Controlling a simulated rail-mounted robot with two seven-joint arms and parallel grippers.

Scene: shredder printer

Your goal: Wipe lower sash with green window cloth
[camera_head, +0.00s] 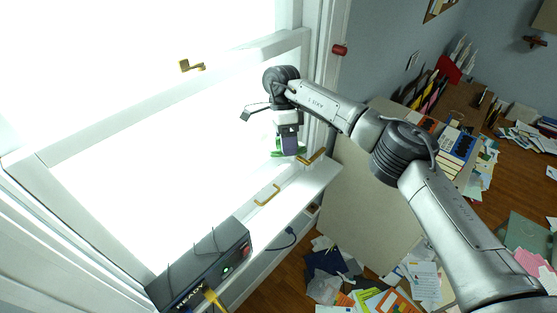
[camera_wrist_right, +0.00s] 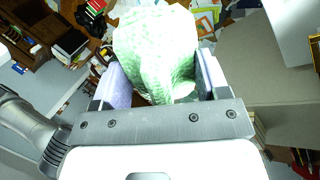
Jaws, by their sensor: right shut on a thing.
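The green window cloth (camera_wrist_right: 158,52) fills the space between the finger pads of my right gripper (camera_wrist_right: 155,85) in the right wrist view, and the gripper is shut on it. In the head view my right gripper (camera_head: 290,148) is at the right end of the window, with a bit of green cloth (camera_head: 277,154) at its tip. The lower sash (camera_head: 150,108) is a white frame around bright glass (camera_head: 160,170). The gripper is in front of the sash's lower right part, close above the sill; whether the cloth touches the sash I cannot tell. My left gripper is not in view.
A black box marked READY (camera_head: 200,268) stands on the sill at the lower left. Brass handles (camera_head: 267,195) and a brass latch (camera_head: 191,66) sit on the window. A desk with books (camera_head: 455,145) stands at the right, and papers litter the wooden floor.

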